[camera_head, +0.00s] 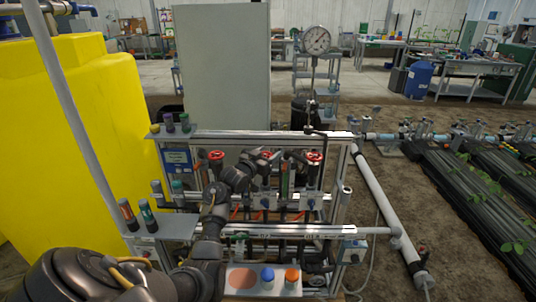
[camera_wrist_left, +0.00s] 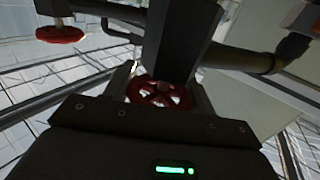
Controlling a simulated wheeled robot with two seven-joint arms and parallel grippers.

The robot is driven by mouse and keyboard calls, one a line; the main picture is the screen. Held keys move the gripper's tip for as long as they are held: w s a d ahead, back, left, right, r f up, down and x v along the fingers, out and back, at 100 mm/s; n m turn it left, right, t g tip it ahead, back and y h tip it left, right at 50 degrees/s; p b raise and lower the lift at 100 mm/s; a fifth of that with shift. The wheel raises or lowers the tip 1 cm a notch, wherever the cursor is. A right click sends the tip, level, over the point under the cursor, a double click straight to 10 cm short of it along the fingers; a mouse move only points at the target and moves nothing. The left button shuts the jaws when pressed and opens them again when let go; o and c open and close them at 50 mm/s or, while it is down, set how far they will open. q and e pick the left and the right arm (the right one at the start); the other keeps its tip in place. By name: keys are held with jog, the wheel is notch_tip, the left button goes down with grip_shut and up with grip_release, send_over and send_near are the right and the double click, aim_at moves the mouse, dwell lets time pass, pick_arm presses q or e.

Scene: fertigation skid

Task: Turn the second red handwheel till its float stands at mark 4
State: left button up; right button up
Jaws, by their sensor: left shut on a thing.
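Three red handwheels sit in a row on the skid: the first (camera_head: 216,155) at left, the second (camera_head: 265,154) in the middle, the third (camera_head: 314,157) at right. My left gripper (camera_head: 258,160) is at the second handwheel and mostly covers it in the head view. In the left wrist view the red wheel (camera_wrist_left: 160,94) lies between the fingers, and the gripper is shut on it. Another red wheel (camera_wrist_left: 60,33) stands clear at upper left. The sight tubes are small and partly behind my arm; I cannot read the float or its mark. My right gripper is not in view.
A yellow tank (camera_head: 75,130) stands at left, a grey cabinet (camera_head: 222,70) behind the skid. A pressure gauge (camera_head: 316,40) rises at back right. A panel with blue and orange buttons (camera_head: 262,280) is in front. A white pipe (camera_head: 385,205) runs along the right.

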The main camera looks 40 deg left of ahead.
pick_arm(q)
jog(key=n+g+y, duration=0.1)
jog(key=n+y, duration=0.1)
jog(key=y, duration=0.1)
jog(key=n+y+p, duration=0.1)
jog(key=n+y, duration=0.1)
jog(key=y, duration=0.1)
jog(key=shift+a+g, duration=0.2)
jog(key=shift+g, duration=0.2)
jog(key=n+g+y, duration=0.2)
jog(key=y, duration=0.1)
jog(key=n+g+y, duration=0.1)
jog(key=n+y, duration=0.1)
jog(key=shift+s+a+p, duration=0.25)
jog(key=shift+a+p, duration=0.05)
jog(key=shift+p, duration=0.05)
jog(key=shift+a+n+g+y, duration=0.1)
jog(key=shift+n+g+y, duration=0.25)
jog(key=shift+g, duration=0.25)
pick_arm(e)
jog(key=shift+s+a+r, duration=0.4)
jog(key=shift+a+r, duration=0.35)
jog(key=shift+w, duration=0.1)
pick_arm(q)
jog(key=shift+y, duration=0.25)
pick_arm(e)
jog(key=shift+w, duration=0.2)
